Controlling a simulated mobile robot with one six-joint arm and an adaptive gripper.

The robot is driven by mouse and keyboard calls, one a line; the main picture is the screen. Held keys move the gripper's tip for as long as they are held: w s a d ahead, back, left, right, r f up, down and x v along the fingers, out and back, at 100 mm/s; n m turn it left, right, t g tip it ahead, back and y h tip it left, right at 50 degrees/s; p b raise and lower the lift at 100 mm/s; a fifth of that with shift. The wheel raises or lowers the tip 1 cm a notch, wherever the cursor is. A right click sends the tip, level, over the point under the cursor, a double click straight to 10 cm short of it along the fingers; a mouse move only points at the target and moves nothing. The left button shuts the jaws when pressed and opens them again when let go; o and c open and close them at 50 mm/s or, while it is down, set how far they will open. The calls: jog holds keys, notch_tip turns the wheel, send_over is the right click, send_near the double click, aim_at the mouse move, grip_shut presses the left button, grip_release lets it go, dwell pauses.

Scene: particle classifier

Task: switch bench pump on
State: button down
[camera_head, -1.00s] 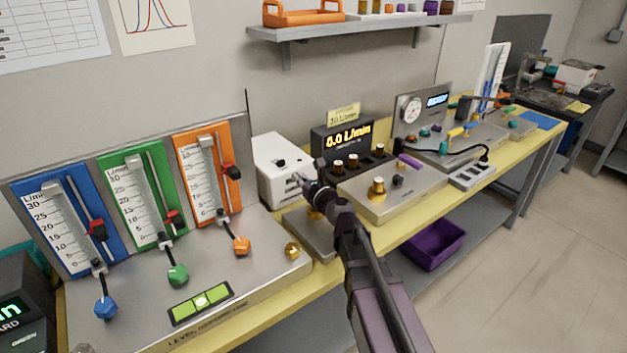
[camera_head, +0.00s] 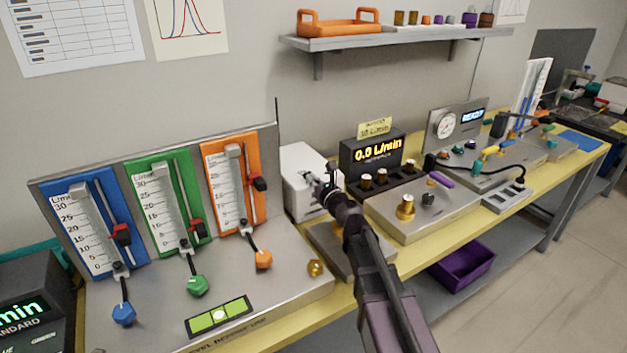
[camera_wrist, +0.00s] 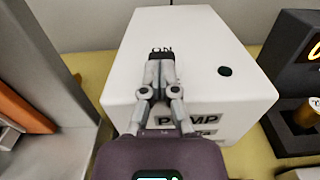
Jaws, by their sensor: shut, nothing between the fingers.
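The bench pump is a white box (camera_head: 300,170) against the wall, left of the flow display. It fills the middle of the wrist view (camera_wrist: 215,45), with "PUMP" lettering on its front and an "ON" marking on top. A small dark round spot (camera_wrist: 225,71) lies on its top right. My gripper (camera_head: 322,184) is shut and empty at the pump. In the wrist view its fingertips (camera_wrist: 161,62) lie over the pump top, just below "ON". They hide the switch area, and I cannot tell whether they touch it.
The flow display (camera_head: 375,152) reads 0.0 L/min. A sloped panel with blue, green and orange flow gauges (camera_head: 227,185) stands left of the pump. A metal box with a brass knob (camera_head: 405,207) stands to the right. A shelf (camera_head: 400,37) hangs above.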

jog(key=shift+x, duration=1.4)
jog(key=shift+d, duration=0.1)
